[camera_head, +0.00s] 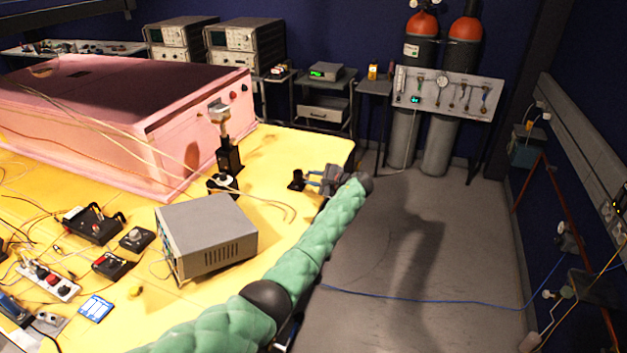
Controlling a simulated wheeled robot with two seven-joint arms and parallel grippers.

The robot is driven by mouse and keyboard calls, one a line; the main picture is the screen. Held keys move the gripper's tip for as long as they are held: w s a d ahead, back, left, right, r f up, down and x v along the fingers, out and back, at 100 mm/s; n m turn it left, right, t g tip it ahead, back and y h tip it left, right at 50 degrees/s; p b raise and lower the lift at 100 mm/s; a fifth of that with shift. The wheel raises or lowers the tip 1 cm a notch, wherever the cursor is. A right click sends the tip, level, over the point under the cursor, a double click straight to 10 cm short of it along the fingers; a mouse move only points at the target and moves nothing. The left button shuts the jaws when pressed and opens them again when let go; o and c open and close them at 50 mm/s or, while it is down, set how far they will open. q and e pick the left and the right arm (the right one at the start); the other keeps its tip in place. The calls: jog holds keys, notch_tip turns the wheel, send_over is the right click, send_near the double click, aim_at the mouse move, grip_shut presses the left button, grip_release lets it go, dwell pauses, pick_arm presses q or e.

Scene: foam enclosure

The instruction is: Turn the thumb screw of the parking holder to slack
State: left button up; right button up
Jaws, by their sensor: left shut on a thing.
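My left arm, in a green padded sleeve, reaches from the bottom of the head view to the far right edge of the yellow table. My left gripper (313,180) is there, pointing left with its fingers at a small black holder (297,181), which I take for the parking holder. The fingers are shut on a small part at the holder's right side. That part, likely the thumb screw, is hidden between the fingers, and its turn cannot be made out. My right gripper is not in view.
A black post with a metal head (228,157) stands left of the holder, beside the pink foam enclosure (190,145). A grey instrument box (207,230) stands nearer, left of my arm. Loose cables cross the yellow table (150,310). The floor at right is mostly clear.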

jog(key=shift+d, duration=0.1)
pick_arm(q)
jog(key=o, duration=1)
jog(key=shift+s+a+r, duration=0.1)
jog(key=shift+s+d, duration=0.15)
jog(key=shift+d, duration=0.25)
jog(key=b+v, duration=0.3)
jog(key=v, duration=0.3)
jog(key=shift+s, duration=0.1)
jog(key=shift+s+d+r, duration=0.2)
jog(key=shift+s+d, duration=0.05)
jog(key=shift+d, duration=0.1)
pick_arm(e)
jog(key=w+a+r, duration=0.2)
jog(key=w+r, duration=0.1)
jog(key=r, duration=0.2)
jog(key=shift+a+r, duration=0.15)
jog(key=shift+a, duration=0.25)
